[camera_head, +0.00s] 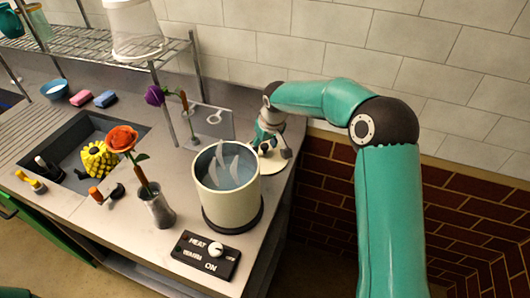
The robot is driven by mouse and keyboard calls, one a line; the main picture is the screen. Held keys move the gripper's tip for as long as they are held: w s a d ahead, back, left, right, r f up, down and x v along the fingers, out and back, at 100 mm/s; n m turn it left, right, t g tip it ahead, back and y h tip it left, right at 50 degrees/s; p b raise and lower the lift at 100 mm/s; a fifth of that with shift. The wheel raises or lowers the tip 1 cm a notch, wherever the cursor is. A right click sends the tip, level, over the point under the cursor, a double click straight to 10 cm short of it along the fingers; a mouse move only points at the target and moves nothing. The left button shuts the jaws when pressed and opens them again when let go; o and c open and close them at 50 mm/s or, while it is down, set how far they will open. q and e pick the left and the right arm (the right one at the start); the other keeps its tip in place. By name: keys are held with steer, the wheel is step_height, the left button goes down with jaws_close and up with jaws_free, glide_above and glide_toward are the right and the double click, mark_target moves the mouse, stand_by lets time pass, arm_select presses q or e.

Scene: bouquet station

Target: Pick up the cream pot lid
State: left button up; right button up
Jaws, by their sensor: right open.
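The cream pot lid (268,165) lies flat on the counter behind and to the right of the cream pot (225,198), partly hidden by the pot and by my gripper. My right gripper (275,150) is at the lid with its fingers pointing down and apart. Whether the fingers touch the lid I cannot tell. The pot stands uncovered on a dark round base, with bluish liquid and pale wisps inside. My left gripper is not in view.
A metal vase (158,212) with a red flower (122,139) stands left of the pot. A control box (207,256) marked HEAT, WARM and ON lies in front. A sink (70,150) is at the left. The tiled wall (300,52) rises close behind my right gripper.

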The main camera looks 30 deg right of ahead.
steer(key=shift+w+f, duration=0.1)
steer(key=shift+f, duration=0.15)
jaws_close()
steer(key=shift+r, duration=0.1)
